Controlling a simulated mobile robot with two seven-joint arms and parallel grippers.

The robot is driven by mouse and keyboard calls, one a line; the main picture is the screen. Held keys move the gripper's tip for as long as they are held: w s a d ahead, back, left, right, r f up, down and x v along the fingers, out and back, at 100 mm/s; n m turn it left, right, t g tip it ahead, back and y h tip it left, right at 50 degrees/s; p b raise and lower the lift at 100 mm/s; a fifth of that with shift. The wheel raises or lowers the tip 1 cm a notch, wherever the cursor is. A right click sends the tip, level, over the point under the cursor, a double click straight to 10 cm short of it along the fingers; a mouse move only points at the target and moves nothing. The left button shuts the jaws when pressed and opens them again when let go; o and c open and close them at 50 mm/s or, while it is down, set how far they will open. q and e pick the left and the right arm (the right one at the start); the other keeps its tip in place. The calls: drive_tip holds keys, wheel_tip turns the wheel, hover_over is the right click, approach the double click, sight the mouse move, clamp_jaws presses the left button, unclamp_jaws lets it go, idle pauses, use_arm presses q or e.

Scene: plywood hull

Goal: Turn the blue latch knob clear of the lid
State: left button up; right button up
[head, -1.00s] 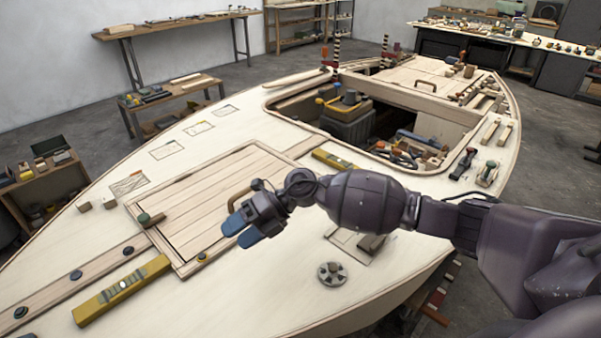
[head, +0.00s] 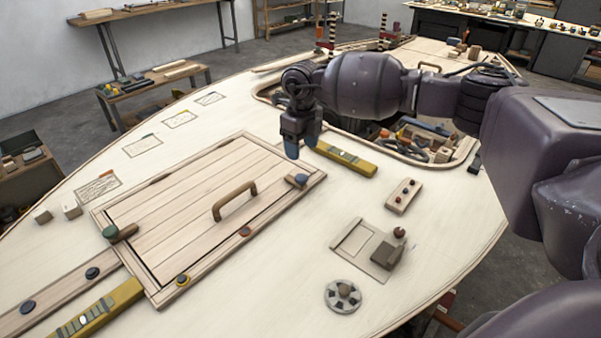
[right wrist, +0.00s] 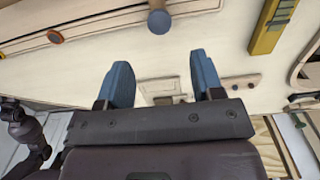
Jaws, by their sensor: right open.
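The blue latch knob (head: 301,180) sits at the right corner of the planked wooden lid (head: 180,190), on a short wooden latch piece at the lid's edge. The knob also shows at the top of the right wrist view (right wrist: 159,21), ahead of the fingers and between their lines. My right gripper (head: 301,150) points down just behind the knob in the head view, apart from it. Its blue fingers are open and empty in the right wrist view (right wrist: 161,75). The latch's exact angle over the lid edge is hard to tell. My left gripper is not in view.
The lid has a curved handle (head: 234,200), a green knob (head: 109,231) and an orange knob (head: 245,232). A yellow level (head: 345,158) lies close to my right gripper. A block with red knobs (head: 403,195) and a round disc (head: 343,296) lie to the right.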

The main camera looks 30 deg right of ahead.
sight(301, 177)
use_arm(q)
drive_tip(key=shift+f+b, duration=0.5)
drive_tip(key=shift+b, duration=0.15)
use_arm(e)
wheel_tip(301, 177, down, 9)
drive_tip(key=shift+r, duration=0.1)
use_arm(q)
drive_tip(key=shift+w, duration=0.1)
use_arm(e)
drive_tip(key=c, duration=0.9)
drive_tip(key=shift+c, duration=0.2)
